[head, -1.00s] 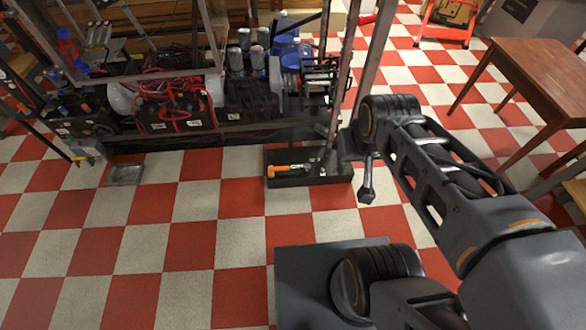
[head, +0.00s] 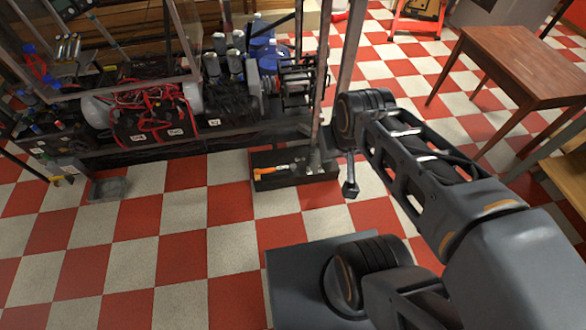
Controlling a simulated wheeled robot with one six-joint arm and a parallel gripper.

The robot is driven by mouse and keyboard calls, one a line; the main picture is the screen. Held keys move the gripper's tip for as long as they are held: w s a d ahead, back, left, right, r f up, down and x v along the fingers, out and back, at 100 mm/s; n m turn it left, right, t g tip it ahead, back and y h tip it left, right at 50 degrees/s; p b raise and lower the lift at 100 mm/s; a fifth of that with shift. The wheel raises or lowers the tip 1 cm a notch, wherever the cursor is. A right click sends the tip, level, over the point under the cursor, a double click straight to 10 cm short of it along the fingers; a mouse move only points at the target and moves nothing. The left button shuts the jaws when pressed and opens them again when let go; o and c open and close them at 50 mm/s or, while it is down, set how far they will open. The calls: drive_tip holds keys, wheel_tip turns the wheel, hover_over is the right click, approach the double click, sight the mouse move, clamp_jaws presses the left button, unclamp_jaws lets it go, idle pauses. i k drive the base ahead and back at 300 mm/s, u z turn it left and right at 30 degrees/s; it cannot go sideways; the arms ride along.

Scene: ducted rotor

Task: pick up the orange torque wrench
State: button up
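The orange torque wrench (head: 270,171) lies in a dark open tray (head: 292,183) on the floor at the foot of the machine. Its orange handle points left and its metal part points right, toward an upright post. My gripper (head: 350,189) hangs from the end of my arm, just right of the tray in the picture and apart from the wrench. It is small and dark here, and I cannot tell whether its fingers are open or shut. I see nothing hanging from it.
The machine rig (head: 150,115), with red cables, cylinders and metal posts, stands behind the tray. A small grey pan (head: 106,189) lies on the floor to the left. A wooden table (head: 520,62) stands at the right. The checkered floor (head: 180,260) in front is clear.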

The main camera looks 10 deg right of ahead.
sight(293, 167)
drive_tip(key=u, duration=1.75)
drive_tip(key=i, duration=2.7)
drive_tip(key=z, duration=3.55)
drive_tip(key=i, duration=0.5)
